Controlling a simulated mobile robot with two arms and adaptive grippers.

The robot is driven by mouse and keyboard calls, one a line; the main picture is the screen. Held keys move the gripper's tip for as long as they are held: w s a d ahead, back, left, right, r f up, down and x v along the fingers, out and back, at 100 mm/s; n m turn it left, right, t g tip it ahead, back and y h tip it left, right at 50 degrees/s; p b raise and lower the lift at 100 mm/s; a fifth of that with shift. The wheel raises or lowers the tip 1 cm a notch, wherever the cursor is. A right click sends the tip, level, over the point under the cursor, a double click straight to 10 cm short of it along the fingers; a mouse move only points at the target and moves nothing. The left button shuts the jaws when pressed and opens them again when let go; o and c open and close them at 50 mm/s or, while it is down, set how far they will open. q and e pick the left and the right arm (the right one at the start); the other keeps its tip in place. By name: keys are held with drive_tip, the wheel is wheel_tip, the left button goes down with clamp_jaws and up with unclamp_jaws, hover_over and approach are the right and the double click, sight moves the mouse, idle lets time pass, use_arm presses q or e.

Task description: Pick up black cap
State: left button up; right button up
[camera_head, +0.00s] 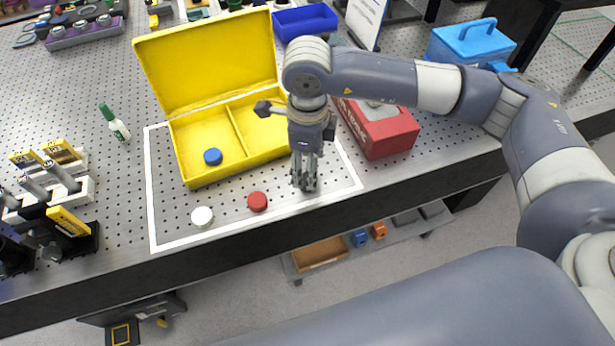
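My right gripper (304,183) points straight down over the front right part of the white-outlined area, right of the red cap. Its fingers are small and close to the table, and I cannot tell whether they hold anything. I cannot make out a black cap; the spot at the fingertips is covered by the gripper. A red cap (257,201) and a white cap (202,216) lie on the table in front of the yellow box. A blue cap (213,156) lies in the box's left compartment. My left gripper is not in view.
The open yellow box (205,60) has its lid raised at the back, close behind my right gripper. A red box (377,128) stands to the right under my forearm. The table's front edge is near.

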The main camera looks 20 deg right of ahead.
drive_tip(key=f+p, duration=0.1)
drive_tip(key=f, duration=0.2)
drive_tip(key=shift+s+a+f, duration=0.1)
drive_tip(key=shift+s+f, duration=0.1)
drive_tip(key=shift+f+p, duration=0.3)
drive_tip(key=shift+w+f, duration=0.1)
drive_tip(key=shift+f, duration=0.05)
drive_tip(key=shift+c, duration=0.4)
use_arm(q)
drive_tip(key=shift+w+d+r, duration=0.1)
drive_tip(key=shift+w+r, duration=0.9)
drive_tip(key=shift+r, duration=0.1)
use_arm(e)
drive_tip(key=c, duration=0.8)
drive_tip(key=shift+o, duration=0.2)
